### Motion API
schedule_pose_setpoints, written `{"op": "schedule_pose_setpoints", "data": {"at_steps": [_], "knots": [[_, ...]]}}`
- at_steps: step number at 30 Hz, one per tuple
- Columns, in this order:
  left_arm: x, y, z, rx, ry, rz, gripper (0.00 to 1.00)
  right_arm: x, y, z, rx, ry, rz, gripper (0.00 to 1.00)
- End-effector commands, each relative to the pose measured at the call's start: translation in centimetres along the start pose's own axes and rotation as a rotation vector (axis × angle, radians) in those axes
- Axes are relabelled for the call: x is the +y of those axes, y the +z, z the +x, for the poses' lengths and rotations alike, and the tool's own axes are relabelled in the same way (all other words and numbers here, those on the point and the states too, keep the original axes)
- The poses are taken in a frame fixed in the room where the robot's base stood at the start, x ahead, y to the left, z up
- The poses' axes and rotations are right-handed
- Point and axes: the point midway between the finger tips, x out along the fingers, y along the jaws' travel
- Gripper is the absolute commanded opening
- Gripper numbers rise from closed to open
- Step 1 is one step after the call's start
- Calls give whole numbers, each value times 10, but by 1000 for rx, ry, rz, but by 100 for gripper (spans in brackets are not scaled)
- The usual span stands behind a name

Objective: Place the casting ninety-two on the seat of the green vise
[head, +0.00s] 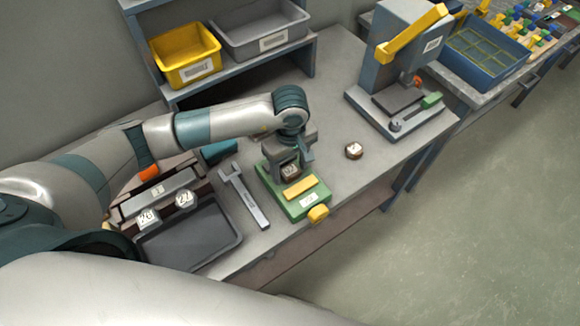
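The green vise (309,204) stands near the front edge of the bench, with a yellow bar and a yellow knob at its front. My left gripper (296,161) points down over the rear of the vise. A small brown casting with a white label (290,171) shows at the seat, right under or between the fingers. Its number is too small to read surely, and the gripper partly hides it. I cannot tell whether the fingers grip it or whether it rests on the seat. My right gripper is not in view.
Another round labelled casting (354,151) lies right of the vise. A wrench (243,196) lies to its left. Two labelled pieces (184,199) sit by a dark tray (190,239). A press (402,100) stands behind right; yellow (186,56) and grey bins (258,30) are on a shelf.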

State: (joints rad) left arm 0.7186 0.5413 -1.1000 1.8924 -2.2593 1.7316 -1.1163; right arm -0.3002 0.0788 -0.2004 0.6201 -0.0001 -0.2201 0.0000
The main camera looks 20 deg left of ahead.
Motion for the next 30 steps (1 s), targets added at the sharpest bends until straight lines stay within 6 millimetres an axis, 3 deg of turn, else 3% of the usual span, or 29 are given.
{"op": "schedule_pose_setpoints", "data": {"at_steps": [10,14,30], "knots": [[0,0,-5,-1,-1,0,59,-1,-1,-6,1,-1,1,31],[1,0,-15,1,4,2,59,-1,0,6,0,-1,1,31],[1,0,-102,2,3,2,59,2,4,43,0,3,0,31]]}}
